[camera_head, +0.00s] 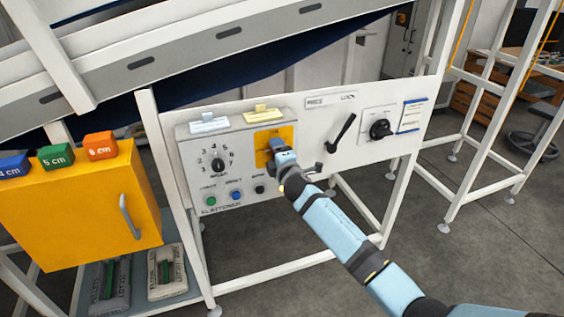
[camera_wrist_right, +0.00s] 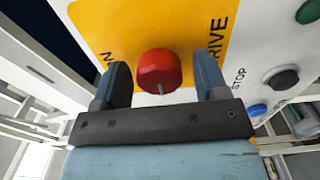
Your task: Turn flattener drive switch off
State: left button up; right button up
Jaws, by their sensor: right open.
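The flattener drive switch is a red knob (camera_wrist_right: 160,70) on a yellow plate (camera_wrist_right: 105,20), with part of the word DRIVE printed beside it in the right wrist view. In the head view the yellow plate (camera_head: 287,133) shows on the grey control box, and my right gripper (camera_head: 276,150) covers the knob. My right gripper (camera_wrist_right: 163,82) is open, with one finger on each side of the red knob. A gap shows between each finger and the knob. My left gripper is in neither view.
The control box has a black dial (camera_head: 218,165) and green (camera_head: 211,201), blue (camera_head: 236,195) and black (camera_head: 259,189) buttons. A black lever (camera_head: 341,132) and a black rotary switch (camera_head: 380,129) sit to the right. A yellow cabinet (camera_head: 75,205) stands left.

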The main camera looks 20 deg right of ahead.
jog(key=s+b, duration=0.1)
jog(key=s, duration=1.2)
jog(key=shift+s+d, duration=0.2)
jog(key=shift+d, duration=0.05)
jog(key=s+a+f+m+g+y, duration=0.1)
jog(key=s+f+m, duration=0.4)
jog(key=s, duration=0.6)
jog(key=s+a+f+m+g+p, duration=0.1)
jog(key=s+f+m+g, duration=0.2)
jog(key=s+f, duration=0.7)
jog(key=s+a+f+m+g+y, duration=0.1)
jog(key=s+f+m+g, duration=0.2)
jog(key=s+f+m, duration=0.4)
jog(key=s+f, duration=0.1)
jog(key=s, duration=0.4)
jog(key=shift+s+a+f+m+y+p, duration=0.15)
jog(key=shift+s+f+m+y+p, duration=0.1)
jog(key=shift+s+m+y+p, duration=0.1)
